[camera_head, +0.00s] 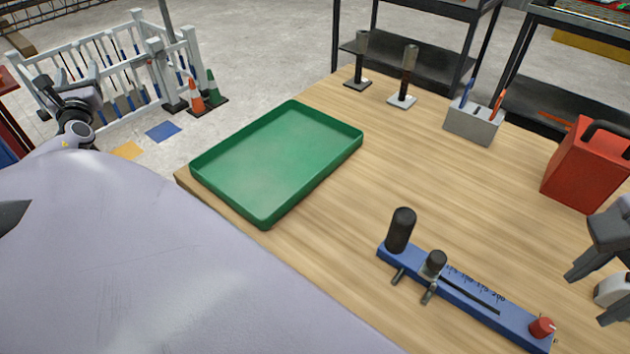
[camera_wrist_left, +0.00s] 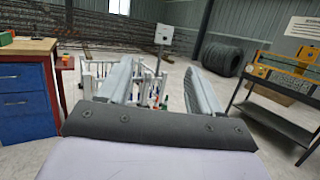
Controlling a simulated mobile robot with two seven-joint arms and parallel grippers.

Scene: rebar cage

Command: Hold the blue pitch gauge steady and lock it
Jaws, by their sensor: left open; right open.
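The blue pitch gauge (camera_head: 470,295) lies on the wooden table at the lower right of the head view. It has a black upright grip (camera_head: 401,229) at its left end, a black-topped slider (camera_head: 434,264) with metal pegs, a marked scale and slot, and a red knob (camera_head: 542,326) at its right end. My right gripper (camera_head: 597,293) is open at the right edge, just right of the gauge, apart from it and partly cut off. My left gripper (camera_head: 68,88) is far left, off the table. Its spread fingers, with nothing between them, show in the left wrist view (camera_wrist_left: 157,90).
A green tray (camera_head: 277,158) lies on the wooden table (camera_head: 340,250) left of the gauge. Two black posts (camera_head: 406,75), a grey tool holder (camera_head: 473,122) and a red box (camera_head: 590,165) stand behind. The table middle is clear. White railings (camera_head: 115,65) and cones stand on the floor.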

